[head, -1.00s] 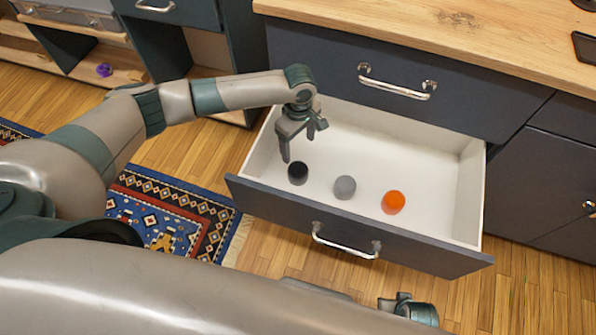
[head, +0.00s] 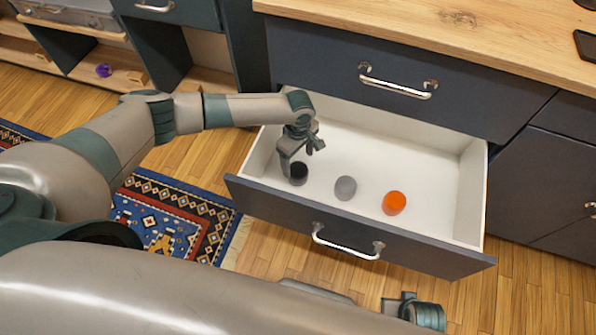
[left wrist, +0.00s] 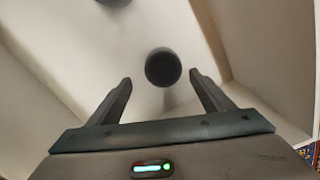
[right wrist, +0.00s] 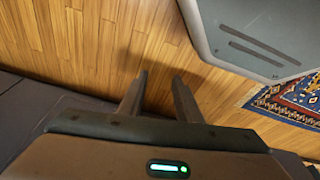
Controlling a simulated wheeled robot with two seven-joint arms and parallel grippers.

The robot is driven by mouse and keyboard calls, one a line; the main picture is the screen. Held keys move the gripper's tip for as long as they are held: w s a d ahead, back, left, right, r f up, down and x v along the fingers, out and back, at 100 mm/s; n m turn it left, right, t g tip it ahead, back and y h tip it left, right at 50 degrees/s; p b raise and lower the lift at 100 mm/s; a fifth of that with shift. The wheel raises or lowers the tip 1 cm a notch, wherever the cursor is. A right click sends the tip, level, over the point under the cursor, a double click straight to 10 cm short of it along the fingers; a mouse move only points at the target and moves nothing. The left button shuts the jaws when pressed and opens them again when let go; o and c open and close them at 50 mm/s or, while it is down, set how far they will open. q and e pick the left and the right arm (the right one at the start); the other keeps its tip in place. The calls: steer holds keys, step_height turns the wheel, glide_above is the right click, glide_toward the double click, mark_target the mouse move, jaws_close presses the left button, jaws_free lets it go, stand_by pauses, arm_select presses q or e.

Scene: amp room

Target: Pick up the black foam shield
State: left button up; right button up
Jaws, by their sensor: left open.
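The black foam shield (head: 298,174) is a small dark cylinder in the open white drawer, at its left end. In the left wrist view the black foam shield (left wrist: 163,68) lies just beyond the fingertips, roughly midway between them. My left gripper (head: 300,160) is open and empty, low over the drawer; in the head view its finger overlaps the shield. It also shows in the left wrist view (left wrist: 161,80) with its fingers spread. My right gripper (right wrist: 160,80) hangs over the wooden floor outside the drawer, with its fingers apart and nothing between them.
A grey foam shield (head: 345,188) and an orange one (head: 394,203) stand in a row to the right in the drawer (head: 440,215). The drawer walls surround them. The wooden counter (head: 440,35) overhangs behind. A patterned rug (head: 180,215) lies on the floor at left.

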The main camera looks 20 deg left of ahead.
mark_target(297, 167)
arm_select(q)
steer(key=shift+s+f, duration=0.1)
steer(key=shift+f, duration=0.3)
steer(key=f, duration=0.3)
steer(key=shift+s+a, duration=0.1)
steer(key=shift+s, duration=0.1)
steer(key=shift+f+b, duration=0.3)
steer(key=shift+f, duration=0.25)
arm_select(e)
step_height(297, 167, up, 2)
steer(key=shift+a+r, duration=0.1)
arm_select(q)
steer(key=shift+c, duration=1.3)
steer(key=c, duration=0.9)
arm_select(e)
steer(key=shift+f, duration=0.2)
